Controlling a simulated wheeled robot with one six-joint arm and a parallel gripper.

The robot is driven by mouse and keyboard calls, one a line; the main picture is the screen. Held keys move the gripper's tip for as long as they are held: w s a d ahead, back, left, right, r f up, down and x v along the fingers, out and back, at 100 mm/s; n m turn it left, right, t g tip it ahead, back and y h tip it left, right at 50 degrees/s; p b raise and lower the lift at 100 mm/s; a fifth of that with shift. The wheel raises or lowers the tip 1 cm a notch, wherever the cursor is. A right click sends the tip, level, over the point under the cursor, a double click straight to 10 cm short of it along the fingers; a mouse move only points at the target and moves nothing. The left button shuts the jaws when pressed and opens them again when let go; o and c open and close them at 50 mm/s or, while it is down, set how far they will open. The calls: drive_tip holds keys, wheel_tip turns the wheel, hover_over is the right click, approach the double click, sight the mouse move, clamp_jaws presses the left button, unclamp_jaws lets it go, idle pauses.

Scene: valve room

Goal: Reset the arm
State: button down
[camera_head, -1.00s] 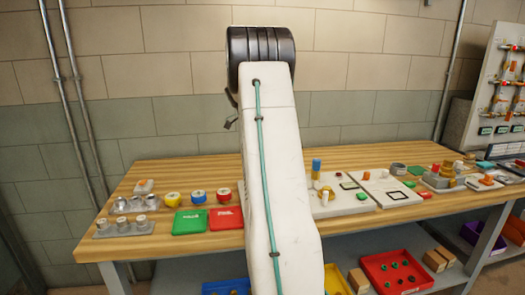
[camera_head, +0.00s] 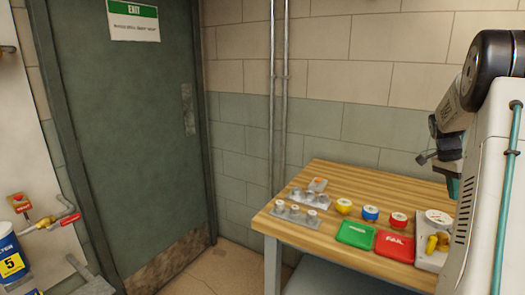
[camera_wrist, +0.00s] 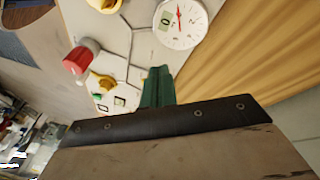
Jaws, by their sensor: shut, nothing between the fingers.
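My arm stands at the right edge of the head view, bent over at its dark elbow joint. My gripper (camera_wrist: 157,88) shows in the wrist view as green fingers shut together with nothing between them. It is above a white panel that carries a round gauge (camera_wrist: 180,22), a red-capped knob (camera_wrist: 78,60) and yellow parts. In the head view the gripper is only partly in sight at the right edge, above the workbench (camera_head: 330,240).
Green (camera_head: 355,234) and red (camera_head: 394,246) trays, coloured tape-like rolls (camera_head: 370,213) and grey holders (camera_head: 295,211) lie on the workbench. A green exit door (camera_head: 130,140) is at left. Floor shows between door and bench.

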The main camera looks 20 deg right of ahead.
drive_tip(key=s+a+r+n, duration=0.15)
drive_tip(key=a+n, duration=0.25)
drive_tip(key=a, duration=0.6)
drive_tip(key=a+r+n+t+y, duration=0.15)
drive_tip(key=a+n, duration=0.25)
drive_tip(key=a, duration=0.5)
drive_tip(key=s+a+r+n, duration=0.1)
drive_tip(key=a+r+n, duration=0.25)
drive_tip(key=a, duration=0.65)
drive_tip(key=s+a+n+t, duration=0.1)
drive_tip(key=s+a+n, duration=0.4)
drive_tip(key=a, duration=0.6)
drive_tip(key=s+a+n+t, duration=0.2)
drive_tip(key=s+a+n, duration=0.3)
drive_tip(key=s+a, duration=0.3)
drive_tip(key=shift+a, duration=1.8)
drive_tip(key=shift+s, duration=0.15)
